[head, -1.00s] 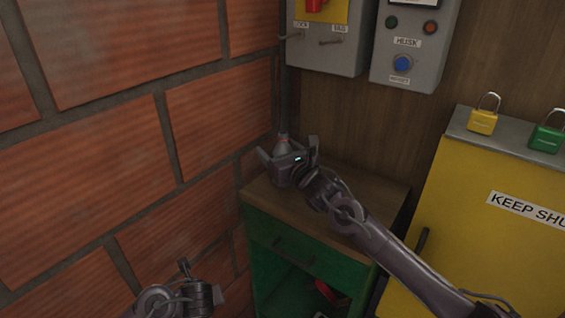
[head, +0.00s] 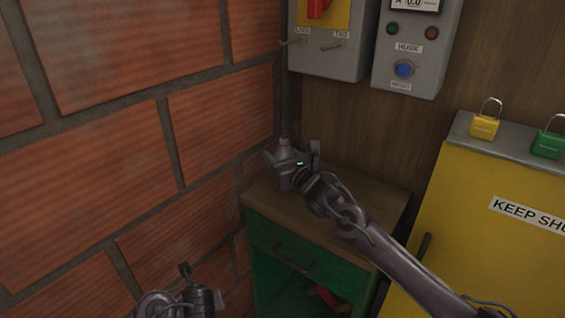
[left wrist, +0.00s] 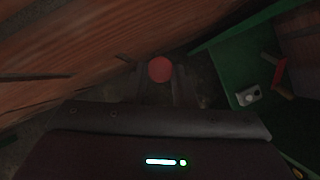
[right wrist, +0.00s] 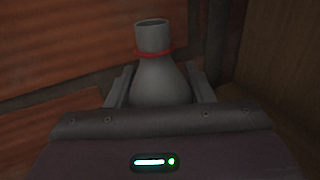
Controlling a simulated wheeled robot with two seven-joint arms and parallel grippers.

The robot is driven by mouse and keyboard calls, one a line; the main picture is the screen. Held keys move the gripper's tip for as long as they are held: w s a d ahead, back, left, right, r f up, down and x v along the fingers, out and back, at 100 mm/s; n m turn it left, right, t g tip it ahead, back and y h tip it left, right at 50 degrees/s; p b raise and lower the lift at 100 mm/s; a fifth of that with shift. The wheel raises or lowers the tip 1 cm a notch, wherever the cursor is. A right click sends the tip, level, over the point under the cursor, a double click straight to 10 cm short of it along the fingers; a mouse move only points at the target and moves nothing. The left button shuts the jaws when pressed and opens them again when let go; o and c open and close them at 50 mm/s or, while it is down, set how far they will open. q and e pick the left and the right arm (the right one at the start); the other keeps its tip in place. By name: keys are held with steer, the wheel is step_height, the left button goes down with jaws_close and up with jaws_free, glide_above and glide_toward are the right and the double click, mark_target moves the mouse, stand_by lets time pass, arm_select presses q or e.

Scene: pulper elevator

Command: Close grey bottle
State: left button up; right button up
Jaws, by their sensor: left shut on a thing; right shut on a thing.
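The grey bottle (right wrist: 160,80) stands upright in the right wrist view, with a red ring round its neck and an open, uncapped mouth. My right gripper (head: 287,160) is shut on its body, over the back left of the wooden cabinet top; the bottle's neck (head: 284,145) shows above the fingers in the head view. In the left wrist view a round red cap (left wrist: 160,69) sits between the fingertips of my left gripper (left wrist: 160,80), which is shut on it. In the head view my left gripper (head: 186,270) is low at the left, apart from the bottle; the cap is not discernible there.
The brick wall (head: 130,130) is close on the left. The green cabinet (head: 300,262) has an open lower compartment with red items. A yellow cabinet (head: 500,240) with yellow and green padlocks (head: 485,125) stands right. Grey control boxes (head: 405,65) hang above the wooden top (head: 365,195).

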step_height(320, 180, up, 18)
steer(key=b, duration=0.1)
stand_by(0.4)
